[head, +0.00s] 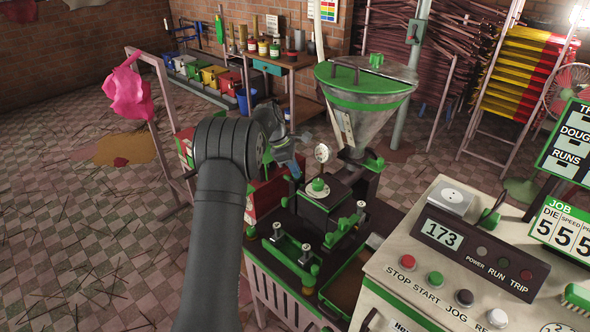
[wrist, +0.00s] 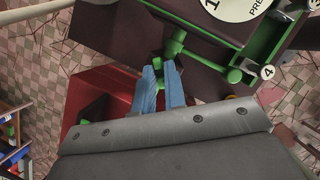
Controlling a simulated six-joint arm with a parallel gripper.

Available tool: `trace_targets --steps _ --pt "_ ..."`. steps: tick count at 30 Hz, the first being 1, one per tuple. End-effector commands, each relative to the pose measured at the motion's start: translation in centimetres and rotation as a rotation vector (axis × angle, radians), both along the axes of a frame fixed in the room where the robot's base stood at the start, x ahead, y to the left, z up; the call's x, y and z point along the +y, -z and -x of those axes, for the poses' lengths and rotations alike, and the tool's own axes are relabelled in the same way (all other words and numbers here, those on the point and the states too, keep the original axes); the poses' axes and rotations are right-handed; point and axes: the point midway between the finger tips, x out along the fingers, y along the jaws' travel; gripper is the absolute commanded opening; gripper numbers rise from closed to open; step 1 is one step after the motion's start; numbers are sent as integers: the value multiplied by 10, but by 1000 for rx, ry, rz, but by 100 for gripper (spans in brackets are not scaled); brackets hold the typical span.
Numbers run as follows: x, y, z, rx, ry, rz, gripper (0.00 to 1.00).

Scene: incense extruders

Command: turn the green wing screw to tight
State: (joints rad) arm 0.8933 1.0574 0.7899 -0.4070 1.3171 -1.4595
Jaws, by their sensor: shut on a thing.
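My gripper (head: 291,171) reaches down to the left side of the dark extruder block (head: 318,215) in the head view. In the wrist view, the two blue fingers of my gripper (wrist: 160,68) are close together, with their tips at the green wing screw (wrist: 174,46). The gripper is shut on the screw. The fingers partly hide the near end of the screw, and its turn angle is hard to judge. In the head view the screw is small and mostly hidden by the gripper.
A green clamp bar with a knob marked 4 (wrist: 267,72) lies right of the fingers. A control panel (head: 450,260) showing 173 is at the right.

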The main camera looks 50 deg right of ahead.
Motion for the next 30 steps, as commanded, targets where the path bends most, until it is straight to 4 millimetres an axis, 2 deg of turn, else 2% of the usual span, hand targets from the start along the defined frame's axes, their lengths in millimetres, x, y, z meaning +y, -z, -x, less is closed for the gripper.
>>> trace_targets --steps 15,21,30 --pt "-3 0 -2 -1 459 0 0" --pt "-4 0 -2 -2 582 0 0" --pt "-4 0 -1 -1 674 0 0"
